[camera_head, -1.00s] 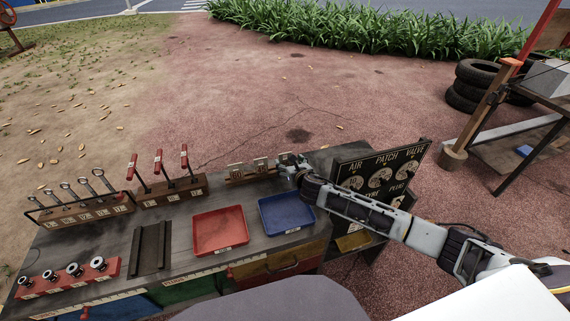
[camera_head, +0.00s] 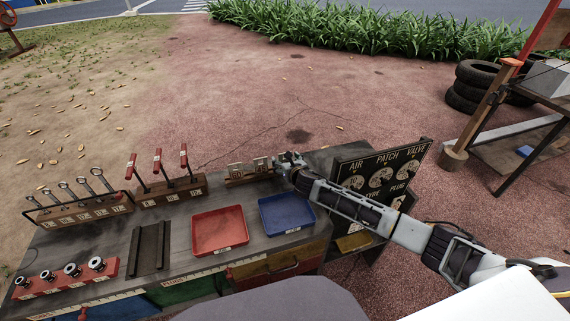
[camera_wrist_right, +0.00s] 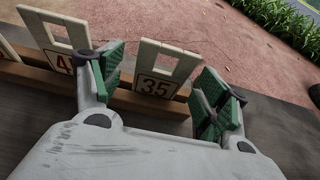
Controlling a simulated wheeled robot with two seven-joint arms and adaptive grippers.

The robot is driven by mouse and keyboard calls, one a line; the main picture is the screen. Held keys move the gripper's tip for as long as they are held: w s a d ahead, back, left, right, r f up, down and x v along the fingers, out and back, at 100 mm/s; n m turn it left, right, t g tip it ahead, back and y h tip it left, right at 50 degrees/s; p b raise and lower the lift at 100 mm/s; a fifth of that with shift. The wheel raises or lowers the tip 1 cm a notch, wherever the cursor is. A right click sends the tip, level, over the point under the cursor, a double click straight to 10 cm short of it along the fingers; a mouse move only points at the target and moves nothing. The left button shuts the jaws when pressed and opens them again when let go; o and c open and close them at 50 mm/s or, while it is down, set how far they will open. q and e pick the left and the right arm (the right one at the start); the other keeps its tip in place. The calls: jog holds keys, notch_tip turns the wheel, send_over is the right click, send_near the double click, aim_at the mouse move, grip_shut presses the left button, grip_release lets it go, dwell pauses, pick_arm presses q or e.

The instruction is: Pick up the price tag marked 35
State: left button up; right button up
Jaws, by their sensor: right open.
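The price tag marked 35 (camera_wrist_right: 157,82) stands upright in a wooden rack (camera_wrist_right: 132,100) in the right wrist view; it is a pale plate with a square opening above its number. My right gripper (camera_wrist_right: 162,92) is open, with one green-padded finger on each side of the tag and a gap to both. In the head view the right gripper (camera_head: 283,160) is at the right end of the rack (camera_head: 248,178), where the tags look small. A neighbouring tag (camera_wrist_right: 62,45) stands to the left, its number partly hidden by a finger. My left gripper is not in view.
A red tray (camera_head: 219,232) and a blue tray (camera_head: 286,213) lie in front of the rack. A black sign board (camera_head: 380,170) stands right of the gripper. Red-handled tools (camera_head: 158,162) and wrenches (camera_head: 82,195) stand in holders to the left.

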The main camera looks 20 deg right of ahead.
jog(key=shift+x, duration=0.85)
jog(key=c, duration=0.9)
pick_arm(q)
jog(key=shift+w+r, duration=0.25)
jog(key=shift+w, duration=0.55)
